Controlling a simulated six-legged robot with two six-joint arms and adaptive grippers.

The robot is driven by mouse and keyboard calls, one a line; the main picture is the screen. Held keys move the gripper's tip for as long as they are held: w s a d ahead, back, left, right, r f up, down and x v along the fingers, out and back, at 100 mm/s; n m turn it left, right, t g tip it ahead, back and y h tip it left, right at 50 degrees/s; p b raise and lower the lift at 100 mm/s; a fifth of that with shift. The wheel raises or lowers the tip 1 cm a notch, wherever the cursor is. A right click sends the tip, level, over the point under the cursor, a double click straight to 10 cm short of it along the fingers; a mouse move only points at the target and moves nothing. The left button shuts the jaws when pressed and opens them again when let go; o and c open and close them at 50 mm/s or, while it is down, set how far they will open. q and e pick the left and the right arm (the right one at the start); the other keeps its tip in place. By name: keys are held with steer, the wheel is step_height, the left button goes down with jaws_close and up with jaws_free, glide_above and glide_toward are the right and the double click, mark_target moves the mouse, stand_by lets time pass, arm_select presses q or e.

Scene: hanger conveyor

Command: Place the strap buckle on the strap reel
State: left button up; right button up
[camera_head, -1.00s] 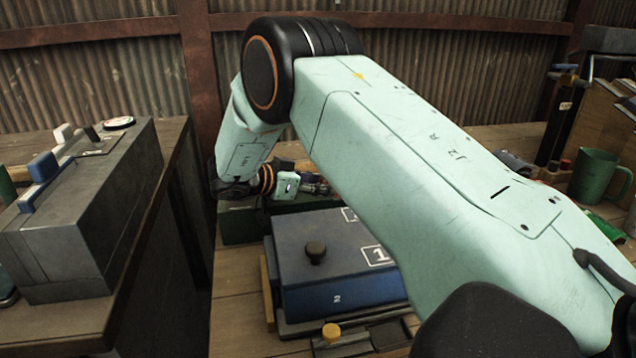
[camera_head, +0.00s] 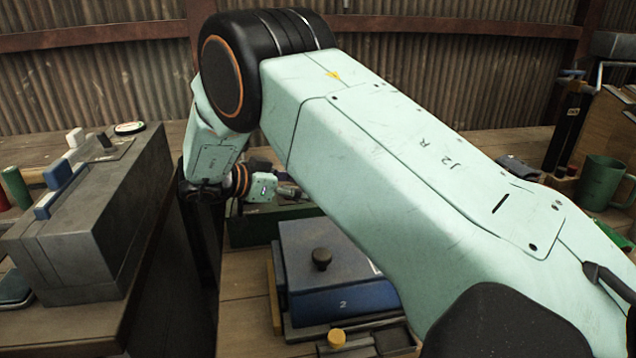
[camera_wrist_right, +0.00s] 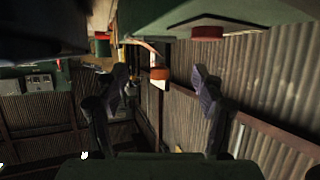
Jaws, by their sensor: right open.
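I cannot make out the strap buckle or the strap reel in either view. My right arm crosses the head view from the lower right and hides much of the bench. Its gripper (camera_head: 292,192) is small and partly hidden there, over the back of the bench by a green case. In the right wrist view my right gripper (camera_wrist_right: 160,92) is open, with nothing between its fingers. A small orange-red capped piece (camera_wrist_right: 160,74) shows beyond the gap. My left gripper is out of view.
A dark blue box (camera_head: 345,300) with a black knob stands mid-bench, before the green case (camera_head: 255,228). A grey metal block (camera_head: 85,235) fills the left. A green mug (camera_head: 598,183) stands at right. Corrugated wall (camera_head: 430,80) closes the back.

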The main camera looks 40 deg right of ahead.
steer(key=shift+p+v, duration=0.35)
steer(key=shift+v, duration=2.15)
